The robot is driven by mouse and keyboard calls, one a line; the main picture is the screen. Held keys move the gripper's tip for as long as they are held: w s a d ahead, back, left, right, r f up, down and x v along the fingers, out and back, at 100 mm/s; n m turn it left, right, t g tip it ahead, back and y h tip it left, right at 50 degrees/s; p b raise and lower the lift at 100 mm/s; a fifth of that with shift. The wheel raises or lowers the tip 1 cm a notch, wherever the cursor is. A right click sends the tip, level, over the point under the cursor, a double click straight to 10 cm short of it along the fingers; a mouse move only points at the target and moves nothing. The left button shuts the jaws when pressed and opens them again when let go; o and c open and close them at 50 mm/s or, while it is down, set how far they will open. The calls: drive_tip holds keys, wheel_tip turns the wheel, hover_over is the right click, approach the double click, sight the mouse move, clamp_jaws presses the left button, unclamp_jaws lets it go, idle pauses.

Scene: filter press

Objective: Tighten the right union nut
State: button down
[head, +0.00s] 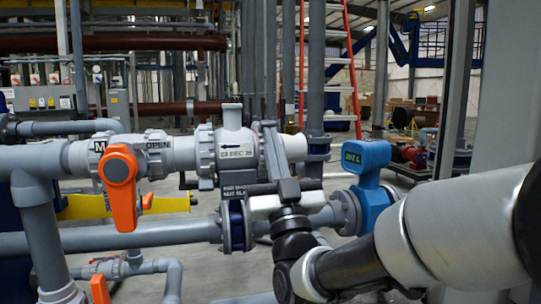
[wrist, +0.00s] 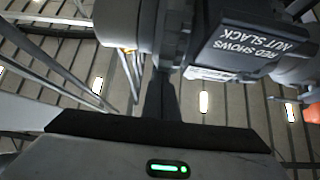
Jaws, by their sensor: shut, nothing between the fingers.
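The grey check valve body (head: 235,150), with a date tag, sits in the upper pipe run. Its right union nut (head: 258,147) is at the body's right end, partly hidden behind my fingers. In the wrist view the nut (wrist: 174,40) is a ridged grey ring between the pale pipe and the label plate. My gripper (head: 266,128) is upright in front of the nut, fingers together and empty. In the wrist view the fingers (wrist: 160,78) point up at the nut's lower edge; I cannot tell whether they touch it. The left union nut (head: 206,150) is clear.
A label plate (wrist: 250,45) reading "RED SHOWS NUT SLACK" is beside the nut; it hangs below the valve in the head view (head: 238,182). An orange-handled valve (head: 121,180) is left. A blue flow meter (head: 368,165) stands right, close to my arm. A lower pipe (head: 150,236) runs beneath.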

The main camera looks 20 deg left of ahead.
drive_tip(key=b+v, duration=0.5)
drive_tip(key=v, duration=0.1)
drive_tip(key=shift+a+f+y, duration=0.25)
drive_tip(key=shift+f+y, duration=0.05)
drive_tip(key=shift+f, duration=0.2)
drive_tip(key=shift+w+f, duration=0.1)
drive_tip(key=shift+w, duration=0.1)
